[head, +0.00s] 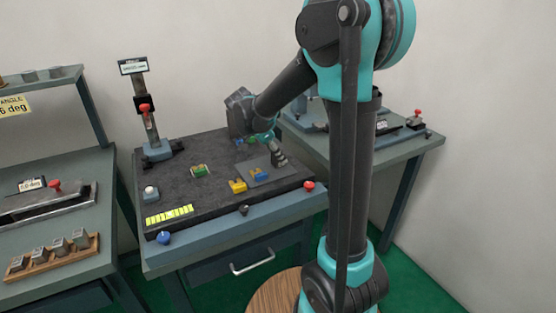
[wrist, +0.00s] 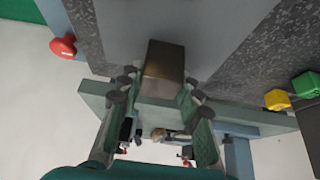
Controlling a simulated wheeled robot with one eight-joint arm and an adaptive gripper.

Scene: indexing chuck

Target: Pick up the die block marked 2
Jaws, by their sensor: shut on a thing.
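My gripper (head: 279,155) is over the right part of the dark-topped bench in the head view. In the wrist view my gripper (wrist: 155,95) has its two fingers on either side of a plain grey metal block (wrist: 165,60) and is shut on it. No mark can be read on the block's visible faces. In the head view the held block cannot be made out clearly. Several similar grey die blocks (head: 47,254) stand in a wooden rack (head: 88,253) on the left bench; their marks are too small to read.
Red (head: 309,186) and blue (head: 164,238) knobs sit at the front edge.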

